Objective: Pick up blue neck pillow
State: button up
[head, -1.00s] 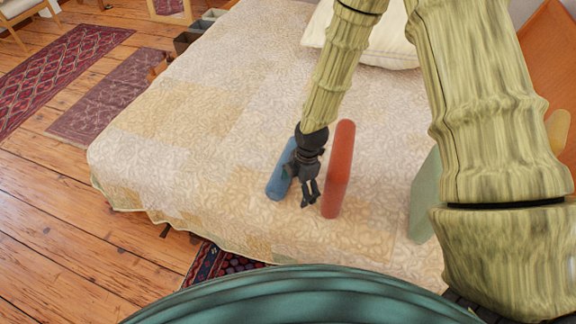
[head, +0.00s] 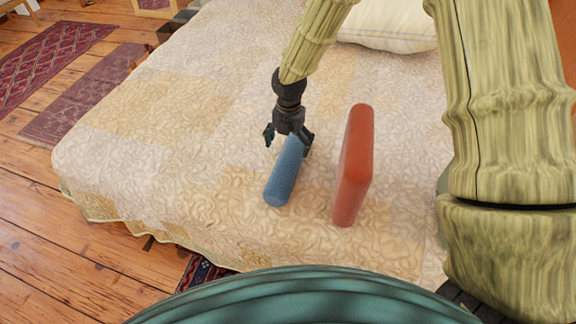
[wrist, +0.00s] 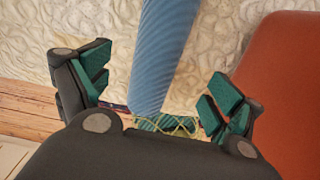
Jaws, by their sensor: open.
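The blue neck pillow (head: 284,176) is a ribbed blue roll lying on the bed, pointing toward the front edge. My gripper (head: 289,138) is open at its far end, with one finger on each side of it. In the wrist view the blue pillow (wrist: 160,55) runs between the two spread green-padded fingers (wrist: 165,95), with a gap visible on both sides. The near end of the pillow is clear of the gripper in the head view. Whether the fingers touch it at the far end cannot be told.
A red block-shaped cushion (head: 354,165) stands close to the right of the blue pillow; it also fills the right of the wrist view (wrist: 288,90). A pale pillow (head: 390,25) lies at the back of the bed (head: 150,150). The bed's left side is clear.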

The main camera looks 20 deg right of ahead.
aim_at(290, 158)
jog(key=shift+w+f, duration=0.15)
jog(key=shift+w, duration=0.35)
jog(key=f, duration=0.4)
jog(key=shift+s+d+f, duration=0.1)
jog(key=shift+d+f, duration=0.15)
jog(key=shift+d, duration=0.05)
jog(key=shift+a+f+p, duration=0.2)
jog(key=shift+f+p, duration=0.2)
jog(key=shift+f, duration=2.6)
jog(key=shift+c, duration=0.2)
jog(key=c, duration=1.3)
